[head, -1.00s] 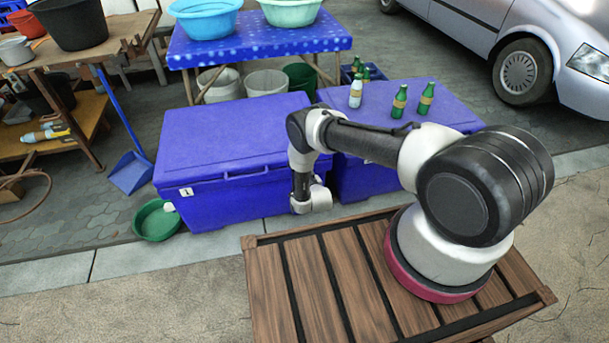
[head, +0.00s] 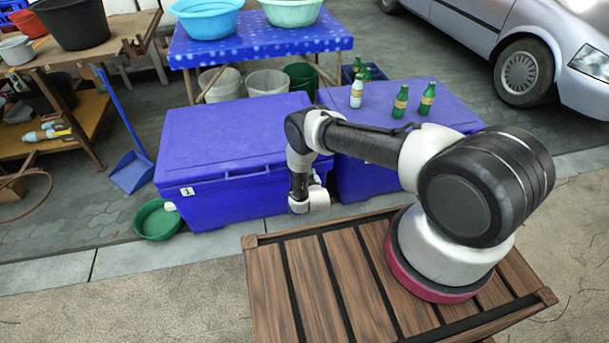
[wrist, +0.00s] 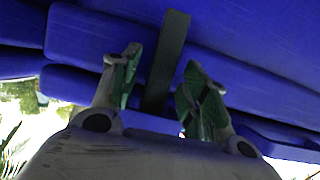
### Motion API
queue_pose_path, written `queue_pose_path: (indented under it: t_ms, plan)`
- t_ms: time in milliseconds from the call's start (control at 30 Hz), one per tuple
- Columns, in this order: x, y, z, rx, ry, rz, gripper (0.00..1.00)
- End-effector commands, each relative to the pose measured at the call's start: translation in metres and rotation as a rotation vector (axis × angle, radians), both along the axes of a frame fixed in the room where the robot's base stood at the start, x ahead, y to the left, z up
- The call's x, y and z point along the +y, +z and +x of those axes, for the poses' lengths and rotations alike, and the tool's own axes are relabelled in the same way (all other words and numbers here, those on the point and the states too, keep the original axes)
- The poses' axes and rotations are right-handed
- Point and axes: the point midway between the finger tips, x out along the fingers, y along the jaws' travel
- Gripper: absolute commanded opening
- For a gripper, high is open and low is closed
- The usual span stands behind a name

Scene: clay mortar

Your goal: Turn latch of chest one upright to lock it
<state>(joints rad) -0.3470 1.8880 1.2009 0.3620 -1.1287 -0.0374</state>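Chest one (head: 230,140) is a closed blue chest with a white "1" label (head: 187,191) on its front left. In the wrist view its blue surface (wrist: 90,40) fills most of the picture. A dark grey bar, which looks like the latch (wrist: 170,45), runs almost vertically there with a slight tilt. My gripper (wrist: 160,78) has its two green-padded fingers spread, one on each side of the bar. Gaps show beside the bar, and I cannot tell whether either finger touches it. In the head view my wrist is at the chest's front right, and the fingers and latch are hidden.
A second blue chest (head: 450,105) stands to the right with several bottles (head: 400,101) on top. A green basin (head: 157,219) lies on the ground at left. A table with a blue cloth (head: 262,37) stands behind. A silver car (head: 490,30) is at the back right.

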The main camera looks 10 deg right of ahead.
Motion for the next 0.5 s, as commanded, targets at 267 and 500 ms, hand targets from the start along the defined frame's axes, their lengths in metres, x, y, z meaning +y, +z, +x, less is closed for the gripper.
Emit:
queue_pose_path:
  t_ms: [267,500]
  plan:
    - [0.001,0.002,-0.006,0.002,0.001,0.000,0.45]
    - [0.002,0.020,-0.049,0.003,0.003,-0.001,0.45]
